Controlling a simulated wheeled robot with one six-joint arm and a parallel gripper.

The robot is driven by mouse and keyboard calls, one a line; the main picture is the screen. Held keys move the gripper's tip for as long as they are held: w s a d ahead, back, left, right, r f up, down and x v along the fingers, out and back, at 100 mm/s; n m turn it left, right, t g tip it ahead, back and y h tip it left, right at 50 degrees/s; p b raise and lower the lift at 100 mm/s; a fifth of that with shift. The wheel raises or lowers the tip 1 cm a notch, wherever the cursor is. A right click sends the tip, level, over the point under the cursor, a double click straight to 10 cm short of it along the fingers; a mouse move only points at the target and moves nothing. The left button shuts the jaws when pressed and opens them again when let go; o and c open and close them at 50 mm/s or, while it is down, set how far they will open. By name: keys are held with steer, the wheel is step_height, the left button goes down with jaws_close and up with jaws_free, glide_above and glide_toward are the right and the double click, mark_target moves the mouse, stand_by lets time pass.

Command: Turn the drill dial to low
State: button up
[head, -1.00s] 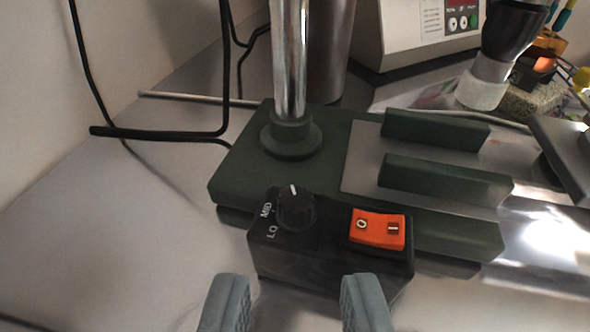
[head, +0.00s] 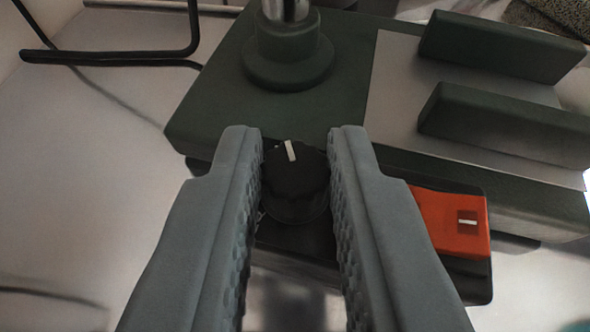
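The drill dial (head: 296,184) is a round black knob with a white pointer line. It sits on the black control box (head: 460,277) at the front of the green drill base (head: 215,112). The pointer line points up and slightly left in the picture. My gripper (head: 293,145) is open, with one grey finger on each side of the dial. A narrow gap shows by the fingers, and I cannot tell whether either touches the knob. The LO and MID labels are hidden behind the left finger.
The drill's metal column (head: 285,8) rises behind the dial. Two green rails (head: 505,122) stand on the base at right. A bent black rod (head: 110,57) is at upper left. The surface at left is clear.

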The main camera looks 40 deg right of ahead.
jaws_close()
steer(key=n+t+y, duration=0.2)
steer(key=n+y, duration=0.1)
steer(key=n+t+y, duration=0.1)
steer(key=n+y, duration=0.1)
steer(key=shift+s+d, duration=0.2)
steer(key=shift+d, duration=0.2)
steer(key=n+y, duration=0.3)
steer(key=y, duration=0.1)
steer(key=n+y, duration=0.2)
steer(key=shift+d+n+y, duration=0.3)
steer(key=o, duration=0.5)
jaws_free()
steer(key=shift+o, duration=0.2)
steer(key=shift+s, duration=0.1)
steer(key=v, duration=1.7)
steer(key=shift+s+d, duration=0.15)
steer(key=shift+d, duration=0.15)
